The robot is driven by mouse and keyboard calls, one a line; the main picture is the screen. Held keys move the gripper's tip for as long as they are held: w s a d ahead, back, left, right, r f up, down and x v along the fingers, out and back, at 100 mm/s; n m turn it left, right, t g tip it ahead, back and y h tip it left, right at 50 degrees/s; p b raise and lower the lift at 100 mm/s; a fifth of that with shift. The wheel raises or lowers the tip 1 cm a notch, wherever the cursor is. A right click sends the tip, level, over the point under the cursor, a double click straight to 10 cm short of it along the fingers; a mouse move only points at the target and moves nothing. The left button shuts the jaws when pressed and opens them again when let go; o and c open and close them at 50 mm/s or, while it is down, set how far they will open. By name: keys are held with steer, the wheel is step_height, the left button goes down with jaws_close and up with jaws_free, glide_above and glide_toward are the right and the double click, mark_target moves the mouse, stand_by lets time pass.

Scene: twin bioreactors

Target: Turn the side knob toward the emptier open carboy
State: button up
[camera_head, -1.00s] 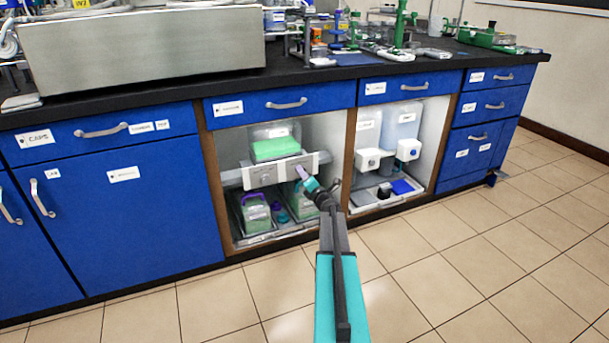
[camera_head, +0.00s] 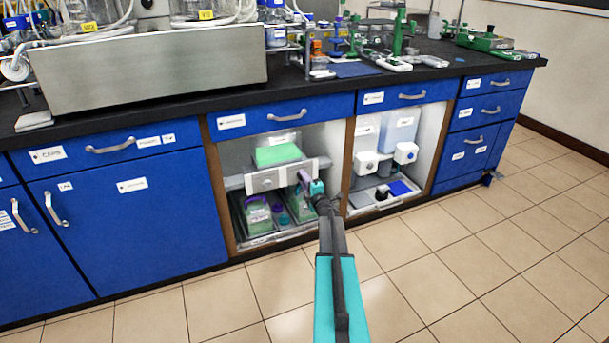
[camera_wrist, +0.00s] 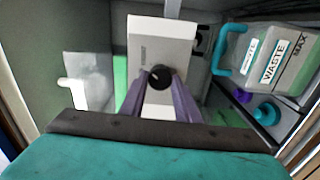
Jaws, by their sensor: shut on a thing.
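A pale panel (camera_head: 268,180) spans the left open cabinet bay. In the wrist view, the purple fingers of my gripper (camera_wrist: 160,84) are shut on a small black knob (camera_wrist: 160,75) on the pale housing (camera_wrist: 160,38). The knob's pointing direction is unclear. My gripper (camera_head: 303,180) is at the panel's right end in the head view and covers the knob. Below are a left carboy with green liquid (camera_head: 257,217) and a right one, partly hidden by my arm. One carboy labelled WASTE (camera_wrist: 284,62), with a teal handle, shows at right in the wrist view; its level is unclear.
A purple cap (camera_wrist: 243,96) and a teal cap (camera_wrist: 266,112) lie beside the carboy. A clear container with green contents (camera_head: 278,154) stands above the panel. A wooden post (camera_head: 347,160) is just right of my gripper. The floor (camera_head: 440,250) in front is clear.

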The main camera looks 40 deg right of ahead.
steer(key=shift+m+p, duration=0.8)
steer(key=shift+a, duration=0.1)
steer(key=o, duration=1)
steer(key=shift+o, duration=0.2)
steer(key=shift+s, duration=0.15)
steer(key=p+v, duration=0.2)
steer(key=v, duration=1.1)
steer(key=shift+s, duration=0.25)
steer(key=shift+w+a, duration=0.1)
steer(key=shift+a, duration=0.1)
